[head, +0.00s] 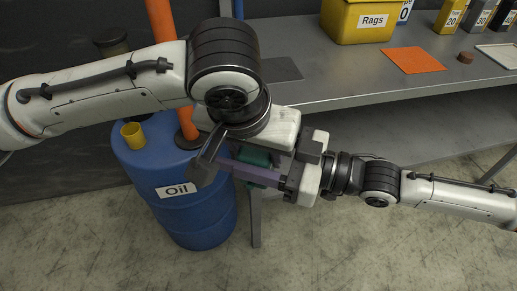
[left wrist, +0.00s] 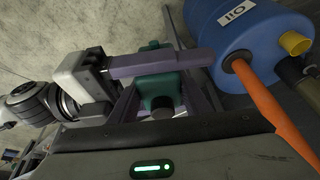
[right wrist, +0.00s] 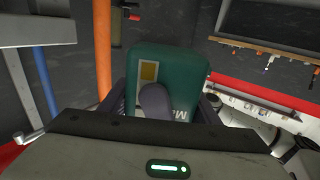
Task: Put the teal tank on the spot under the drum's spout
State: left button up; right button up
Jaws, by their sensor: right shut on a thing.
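The teal tank (head: 262,157) is held in the air between the blue drum (head: 200,215) and the workbench. My right gripper (head: 245,173) is shut on it, with a long purple finger along its side. The tank's dark cap faces the camera in the left wrist view (left wrist: 162,92), and it also shows between the fingers in the right wrist view (right wrist: 185,70). My left gripper (left wrist: 160,90) has its fingers spread on both sides of the tank, with gaps visible. The drum carries an "Oil" label. I cannot make out its spout or the spot under it.
An orange pipe (head: 160,30) rises from the drum top beside a yellow cup (head: 132,136). The grey workbench (head: 300,92) carries a yellow Rags bin (head: 360,25), an orange cloth (head: 413,60) and several canisters. The concrete floor in front is clear.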

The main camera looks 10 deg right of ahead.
pick_arm(q)
jog(key=shift+r, duration=0.1)
jog(key=shift+c, duration=0.5)
pick_arm(e)
jog(key=o, duration=1.4)
jog(key=shift+r, duration=0.1)
